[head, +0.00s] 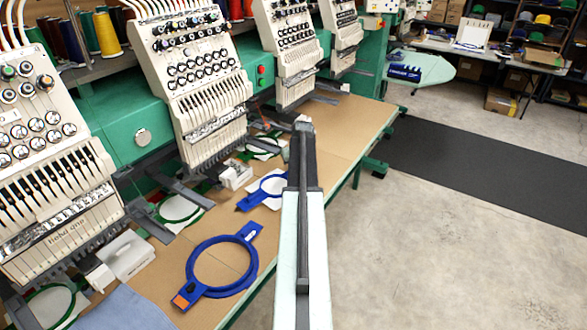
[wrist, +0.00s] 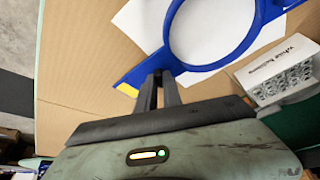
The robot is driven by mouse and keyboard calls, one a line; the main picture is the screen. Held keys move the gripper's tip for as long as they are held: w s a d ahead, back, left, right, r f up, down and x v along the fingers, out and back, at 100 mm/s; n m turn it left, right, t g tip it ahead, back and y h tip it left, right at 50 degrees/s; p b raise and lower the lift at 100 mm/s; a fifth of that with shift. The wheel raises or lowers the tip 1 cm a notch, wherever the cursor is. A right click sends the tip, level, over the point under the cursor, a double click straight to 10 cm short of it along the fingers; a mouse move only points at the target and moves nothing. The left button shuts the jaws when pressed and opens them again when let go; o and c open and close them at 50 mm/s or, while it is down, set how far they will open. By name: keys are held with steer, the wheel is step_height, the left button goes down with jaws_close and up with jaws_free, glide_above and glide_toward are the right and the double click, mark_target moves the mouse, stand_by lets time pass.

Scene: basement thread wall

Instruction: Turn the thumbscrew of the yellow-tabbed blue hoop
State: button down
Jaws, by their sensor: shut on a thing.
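The yellow-tabbed blue hoop (wrist: 203,69) lies partly on a white sheet in the wrist view. Its yellow tab (wrist: 127,90) is at the left end of its blue arm, just left of my fingertips. My gripper (wrist: 159,75) is closed at the hoop's near-left side, where the arm meets the ring. The thumbscrew is hidden between the fingers. In the head view a blue hoop (head: 263,190) shows beside my arm, which covers its right side; no yellow tab is visible there.
Another blue hoop with an orange tab (head: 222,266) lies nearer on the brown table (head: 325,137). A white box (wrist: 286,68) of small round parts stands right of the hoop in the wrist view. Embroidery heads (head: 195,75) line the table's left side. The floor at right (head: 450,220) is clear.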

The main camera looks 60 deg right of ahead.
stand_by(0.3)
steer(key=c, duration=1.5)
jaws_free()
steer(key=p+v, duration=0.7)
steer(key=v, duration=0.1)
steer(key=shift+f, duration=0.1)
